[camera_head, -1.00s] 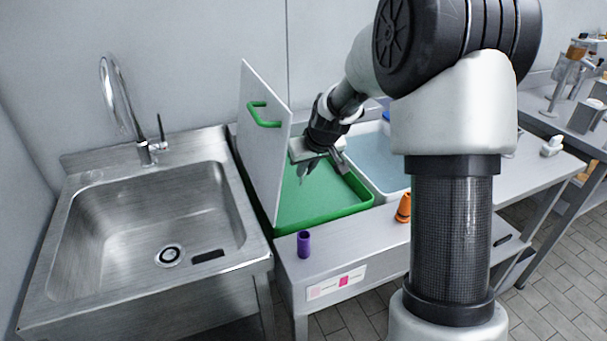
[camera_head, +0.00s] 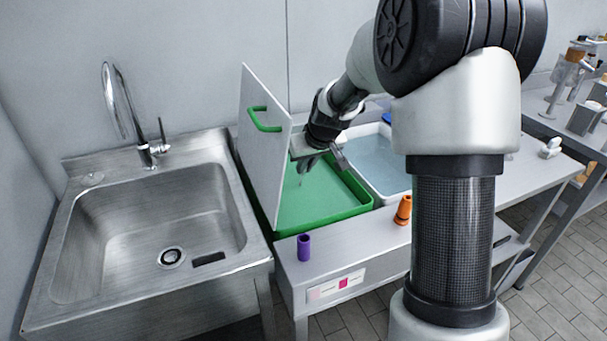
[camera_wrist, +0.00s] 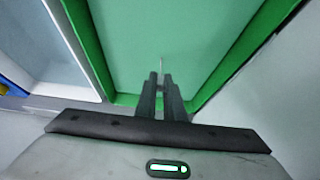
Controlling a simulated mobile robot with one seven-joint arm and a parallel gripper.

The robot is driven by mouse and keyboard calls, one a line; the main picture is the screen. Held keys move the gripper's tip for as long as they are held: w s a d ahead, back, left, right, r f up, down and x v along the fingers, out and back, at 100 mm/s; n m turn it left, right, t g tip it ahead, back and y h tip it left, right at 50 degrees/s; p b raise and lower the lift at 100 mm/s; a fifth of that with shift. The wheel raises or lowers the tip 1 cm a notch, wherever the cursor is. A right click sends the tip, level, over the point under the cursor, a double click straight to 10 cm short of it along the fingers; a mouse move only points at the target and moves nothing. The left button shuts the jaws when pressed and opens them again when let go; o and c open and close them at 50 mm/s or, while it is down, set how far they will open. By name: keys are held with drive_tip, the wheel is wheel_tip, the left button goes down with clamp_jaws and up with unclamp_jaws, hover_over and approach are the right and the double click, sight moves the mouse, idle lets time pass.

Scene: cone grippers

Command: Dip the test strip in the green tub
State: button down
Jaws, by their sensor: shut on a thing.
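The green tub (camera_head: 348,207) stands on the bench right of the sink, filled with a flat green surface. It also shows in the wrist view (camera_wrist: 92,57). A white lid (camera_head: 262,140) with a green handle stands upright along its left side. My gripper (camera_head: 304,166) is over the tub, pointing down; in the wrist view its fingers (camera_wrist: 161,78) are close together. A thin pale test strip (camera_wrist: 162,62) sticks out between the fingertips, over the green. Its lower end is too small to tell whether it touches the surface.
A tub of pale blue liquid (camera_head: 404,181) adjoins on the right. A purple cylinder (camera_head: 304,247) and an orange cone-shaped piece (camera_head: 403,210) stand on the bench's front edge. The steel sink (camera_head: 75,237) with its tap is at the left.

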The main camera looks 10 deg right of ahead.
drive_tip(key=shift+r+p, duration=2.55)
drive_tip(key=shift+r, duration=1.9)
wheel_tip(320, 180, up, 4)
drive_tip(key=shift+p, duration=1.2)
